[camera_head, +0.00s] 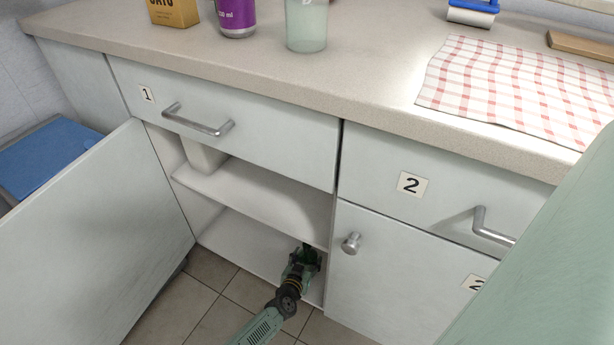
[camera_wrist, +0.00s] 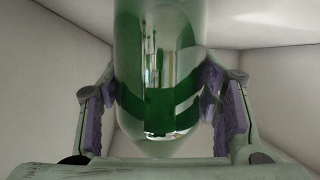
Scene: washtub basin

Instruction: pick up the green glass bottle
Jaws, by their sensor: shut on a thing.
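The green glass bottle (camera_wrist: 160,75) fills the middle of the wrist view, upright between the two purple-padded fingers. My gripper (camera_wrist: 165,100) is shut on it, with a pad against each side. The bottle's upper part is out of the wrist view. In the head view my gripper (camera_head: 303,260) reaches into the lower compartment of the open cabinet, at its right side. Only a small dark green bit of the bottle (camera_head: 308,249) shows there. I cannot tell whether the bottle's base touches the cabinet floor.
The cabinet shelf (camera_head: 240,195) lies above my gripper. The open door (camera_head: 90,240) stands to the left and a closed door (camera_head: 400,260) to the right. The countertop (camera_head: 350,75) holds a purple can (camera_head: 236,17), a translucent cup (camera_head: 306,25) and a checked cloth (camera_head: 520,90).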

